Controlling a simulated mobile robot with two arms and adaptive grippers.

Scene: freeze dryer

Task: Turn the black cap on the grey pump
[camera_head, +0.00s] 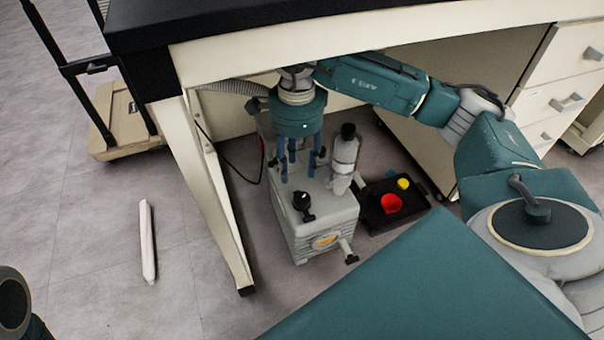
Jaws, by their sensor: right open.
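The grey pump (325,222) stands on the floor under the table. A black knob-like cap (302,201) sits on its top near the front. A grey bottle-like part (343,158) with a black top (348,131) rises at the pump's right. My right gripper (298,168) reaches down from under the tabletop, its blue fingers spread and pointing down over the rear of the pump's top. It is open, above and behind the front cap and left of the bottle-like part. Whether the fingertips touch the pump is unclear. My left gripper is not in view.
The tabletop edge (330,45) and a cream table leg (205,180) border the pump. A black tray (371,218) with a red cup (391,203) and a yellow item (403,183) lies right of it. A white cylinder (147,240) lies on the open floor left.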

